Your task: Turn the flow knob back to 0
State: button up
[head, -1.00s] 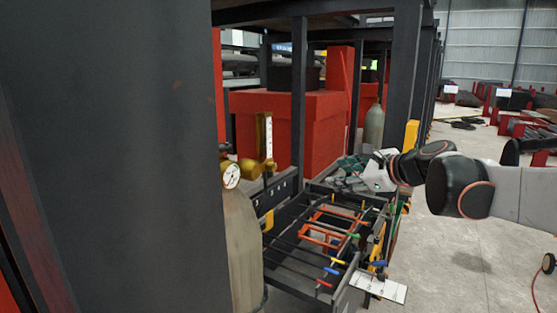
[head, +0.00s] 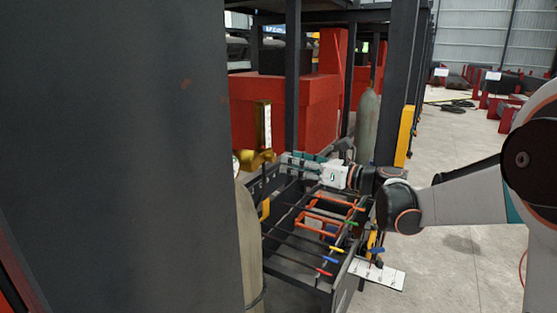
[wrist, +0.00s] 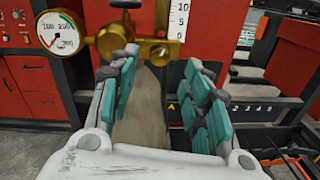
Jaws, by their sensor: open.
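The brass regulator (head: 257,160) with its upright flow tube (head: 265,122) sits on top of a grey gas cylinder (head: 249,230), partly behind a dark post. In the wrist view the brass body (wrist: 165,50) lies just beyond my gripper (wrist: 162,62), and the scale (wrist: 180,18) shows 10, 5 and 0 above it. A round pressure gauge (wrist: 58,32) is at left. I cannot clearly pick out the flow knob; the fingertips may hide part of it. My gripper (head: 288,160) is open with teal pads, pointing at the regulator, with nothing visible between the fingers.
A large dark post (head: 120,150) fills the left of the head view. A rack with rods and coloured clips (head: 310,235) lies below my gripper. A red cabinet (head: 285,105) stands behind. Open concrete floor (head: 455,260) is at right.

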aim_at(274, 158)
jog(key=x, duration=0.5)
jog(key=shift+w+a, duration=0.25)
jog(key=shift+a, duration=0.05)
jog(key=shift+c, duration=0.3)
grip_shut()
